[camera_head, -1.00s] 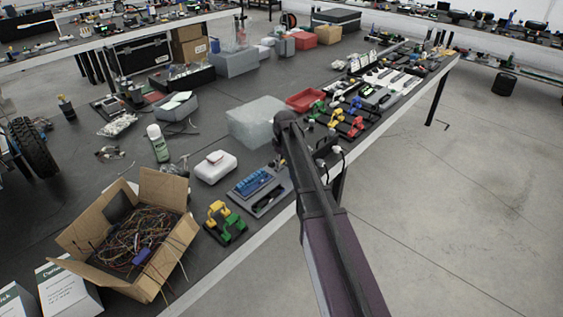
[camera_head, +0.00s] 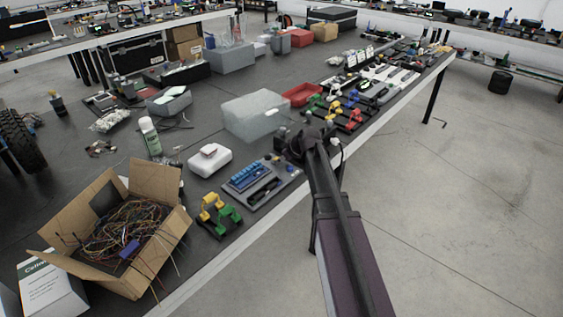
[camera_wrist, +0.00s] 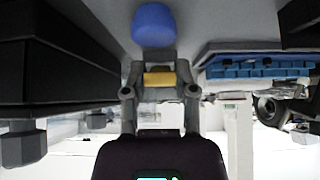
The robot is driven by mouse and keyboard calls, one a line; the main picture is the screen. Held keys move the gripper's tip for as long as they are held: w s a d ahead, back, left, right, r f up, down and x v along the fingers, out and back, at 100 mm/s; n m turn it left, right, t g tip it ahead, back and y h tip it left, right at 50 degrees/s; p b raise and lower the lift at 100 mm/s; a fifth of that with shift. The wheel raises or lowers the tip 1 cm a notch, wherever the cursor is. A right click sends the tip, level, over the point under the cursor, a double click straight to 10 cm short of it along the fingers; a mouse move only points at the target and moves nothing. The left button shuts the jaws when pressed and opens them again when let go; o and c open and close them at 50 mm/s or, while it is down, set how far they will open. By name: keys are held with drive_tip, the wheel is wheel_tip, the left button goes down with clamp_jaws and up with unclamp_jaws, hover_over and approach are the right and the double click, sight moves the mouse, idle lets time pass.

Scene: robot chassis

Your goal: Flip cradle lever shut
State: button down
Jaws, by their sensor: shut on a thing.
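A grey tray (camera_head: 289,179), apparently the cradle, lies near the table's front edge in the head view. It holds a blue rack (camera_head: 247,177) and a dark object. In the wrist view my gripper (camera_wrist: 158,60) has its fingers drawn close around a small yellow piece (camera_wrist: 160,79). A rounded blue knob (camera_wrist: 153,25) shows just beyond the fingertips; whether it joins the yellow piece, I cannot tell. The blue rack is also in the wrist view (camera_wrist: 258,68), right of the fingers. In the head view my arm hides the fingertips and any lever there.
A yellow-and-green fixture (camera_head: 219,215) and an open cardboard box of wires (camera_head: 160,188) stand left of the tray. A white box (camera_head: 210,161) and a translucent bin (camera_head: 255,117) lie behind. Open floor is to the right. A dark block (camera_wrist: 55,65) is left of my fingers.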

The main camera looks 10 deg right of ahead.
sight(277, 158)
idle(0.4)
drive_tip(key=shift+c, duration=2)
unclamp_jaws()
drive_tip(key=shift+r+p, duration=0.1)
drive_tip(key=shift+p, duration=0.2)
drive_tip(key=g+h+p, duration=0.1)
drive_tip(key=w+r+g+p, duration=0.1)
drive_tip(key=p, duration=0.1)
drive_tip(key=shift+a+g+h+p, duration=0.2)
drive_tip(key=shift+g+h+p, duration=0.1)
drive_tip(key=shift+h, duration=0.1)
drive_tip(key=g+h, duration=0.1)
drive_tip(key=g+h+p, duration=0.1)
drive_tip(key=w+a+r+g+h+p, duration=0.1)
drive_tip(key=g, duration=0.1)
drive_tip(key=r+p, duration=0.2)
drive_tip(key=shift+s+d+r+p, duration=0.15)
drive_tip(key=shift+s+p, duration=0.05)
drive_tip(key=shift+p, duration=0.1)
wheel_tip(277, 158, up, 12)
drive_tip(key=p, duration=1.2)
drive_tip(key=s+f+m+b, duration=0.3)
drive_tip(key=s+f+b, duration=0.1)
drive_tip(key=s, duration=1.1)
drive_tip(key=s+a+f+m+b, duration=0.1)
drive_tip(key=s+f+m+b, duration=0.2)
drive_tip(key=s, duration=1.2)
drive_tip(key=shift+a+f+m+b, duration=0.3)
drive_tip(key=shift+f+m+b, duration=0.05)
drive_tip(key=shift+m, duration=0.25)
